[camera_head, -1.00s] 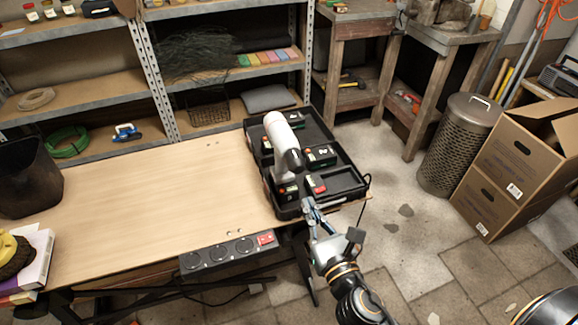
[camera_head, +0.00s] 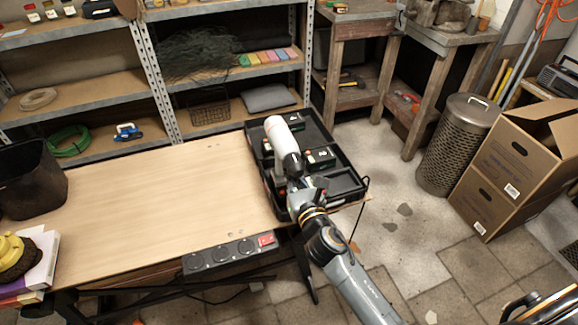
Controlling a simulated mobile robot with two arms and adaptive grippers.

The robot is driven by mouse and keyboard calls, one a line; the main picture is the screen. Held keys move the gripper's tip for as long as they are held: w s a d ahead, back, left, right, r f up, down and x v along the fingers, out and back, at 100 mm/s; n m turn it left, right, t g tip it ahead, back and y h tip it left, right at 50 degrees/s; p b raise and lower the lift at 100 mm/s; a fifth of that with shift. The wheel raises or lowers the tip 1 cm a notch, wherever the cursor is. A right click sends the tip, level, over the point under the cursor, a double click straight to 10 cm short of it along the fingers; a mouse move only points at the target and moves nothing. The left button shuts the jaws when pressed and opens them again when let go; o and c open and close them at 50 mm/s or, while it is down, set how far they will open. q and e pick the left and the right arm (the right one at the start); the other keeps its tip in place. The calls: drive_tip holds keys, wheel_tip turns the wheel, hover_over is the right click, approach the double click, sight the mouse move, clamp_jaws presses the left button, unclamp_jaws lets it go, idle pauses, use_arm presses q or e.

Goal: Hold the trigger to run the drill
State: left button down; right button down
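The drill (camera_head: 279,133), with a white body and a dark front end, sits in a black tray (camera_head: 332,199) at the right end of the workbench. Its body points toward the front of the bench. The trigger is hidden.
Dark battery-like blocks (camera_head: 320,158) lie in the tray beside the drill. A socket strip (camera_head: 221,255) is on the bench's front edge. Cardboard boxes (camera_head: 507,180) and a metal bin (camera_head: 455,145) stand at right.

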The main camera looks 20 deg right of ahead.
drive_tip(key=shift+w, duration=0.4)
drive_tip(key=shift+w, duration=0.1)
